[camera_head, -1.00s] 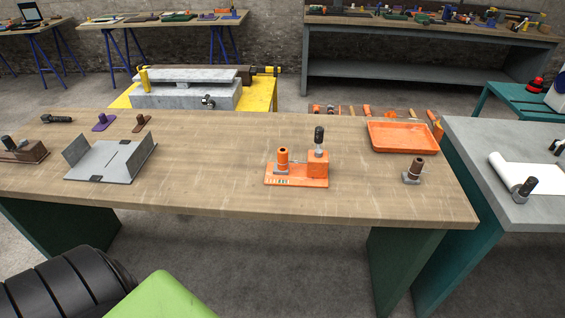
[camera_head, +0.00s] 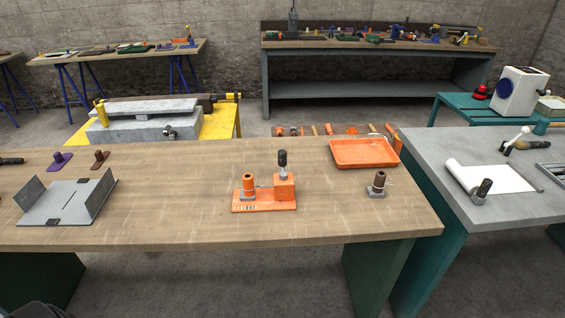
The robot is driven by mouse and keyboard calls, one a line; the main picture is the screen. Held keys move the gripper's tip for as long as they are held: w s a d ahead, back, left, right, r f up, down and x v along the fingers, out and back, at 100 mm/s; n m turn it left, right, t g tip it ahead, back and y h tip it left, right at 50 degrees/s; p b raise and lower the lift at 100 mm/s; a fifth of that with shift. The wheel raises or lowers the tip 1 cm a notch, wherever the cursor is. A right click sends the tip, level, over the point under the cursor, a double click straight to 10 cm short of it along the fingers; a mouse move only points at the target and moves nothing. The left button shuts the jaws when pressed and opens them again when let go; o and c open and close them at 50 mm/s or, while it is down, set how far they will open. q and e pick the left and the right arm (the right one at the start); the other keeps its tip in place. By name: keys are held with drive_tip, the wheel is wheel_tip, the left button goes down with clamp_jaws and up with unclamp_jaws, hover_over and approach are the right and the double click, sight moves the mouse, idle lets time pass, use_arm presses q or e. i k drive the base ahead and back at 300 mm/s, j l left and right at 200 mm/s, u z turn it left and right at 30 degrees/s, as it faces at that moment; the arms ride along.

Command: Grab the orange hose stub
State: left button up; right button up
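The orange hose stub (camera_head: 248,182) is a short upright orange cylinder with a grey clamp or base at its foot. It stands on the left part of an orange fixture plate (camera_head: 262,207), on the wooden table (camera_head: 180,222). An orange block (camera_head: 285,186) with a dark-knobbed post (camera_head: 283,160) rises at the plate's right end. A similar brown stub (camera_head: 379,181) stands in a grey holder to the right. Neither of my grippers shows in the head view.
An orange tray (camera_head: 364,152) lies at the table's back right. A bent grey sheet-metal piece (camera_head: 66,202) lies at the left, with purple (camera_head: 60,161) and brown (camera_head: 100,159) pieces behind it. A grey table (camera_head: 520,203) stands at the right. The table front around the fixture is clear.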

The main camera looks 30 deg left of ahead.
sight(248, 193)
drive_tip(key=u, duration=0.35)
drive_tip(key=i+l+u, duration=0.15)
drive_tip(key=u, duration=0.25)
drive_tip(key=i+l+u, duration=0.1)
drive_tip(key=u, duration=0.3)
drive_tip(key=l+u, duration=0.4)
drive_tip(key=i+l+u, duration=0.1)
drive_tip(key=u, duration=0.3)
drive_tip(key=l, duration=0.1)
